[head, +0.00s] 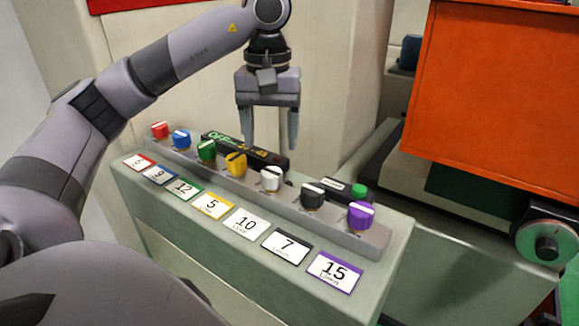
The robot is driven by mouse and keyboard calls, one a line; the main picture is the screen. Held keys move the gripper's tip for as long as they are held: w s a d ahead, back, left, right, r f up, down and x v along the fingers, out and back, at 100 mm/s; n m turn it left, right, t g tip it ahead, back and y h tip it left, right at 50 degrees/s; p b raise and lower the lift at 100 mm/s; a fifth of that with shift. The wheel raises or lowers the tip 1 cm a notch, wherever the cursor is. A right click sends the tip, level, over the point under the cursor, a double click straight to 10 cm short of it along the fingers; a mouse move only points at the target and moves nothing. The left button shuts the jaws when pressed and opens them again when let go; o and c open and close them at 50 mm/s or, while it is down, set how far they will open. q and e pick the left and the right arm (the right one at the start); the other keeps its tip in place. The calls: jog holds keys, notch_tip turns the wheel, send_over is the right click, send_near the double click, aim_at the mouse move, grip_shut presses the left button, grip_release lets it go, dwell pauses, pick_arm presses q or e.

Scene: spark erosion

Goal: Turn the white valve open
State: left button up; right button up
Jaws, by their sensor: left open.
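The white valve (271,178) is a small white knob in a row of coloured knobs on a grey rail. It stands between the yellow knob (236,163) and the black knob (313,193). A white card marked 10 (244,223) lies in front of it. My left gripper (270,146) points down with its two fingers spread and nothing between them. It hangs above and behind the row, near the yellow and white knobs, apart from the white valve. My right gripper is not in view.
Red (160,130), blue (180,138), green (206,150) and purple (361,214) knobs share the grey rail (330,222). A dark box with lettering (215,138) lies behind the row. A large orange panel (490,90) and a round handwheel (545,246) are at the right.

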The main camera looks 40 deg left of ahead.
aim_at(271, 172)
pick_arm(q)
jog(key=shift+s+a+f+b, duration=0.1)
jog(key=shift+f+b, duration=0.4)
jog(key=shift+f, duration=3.05)
jog(key=shift+c, duration=0.4)
jog(key=c, duration=1)
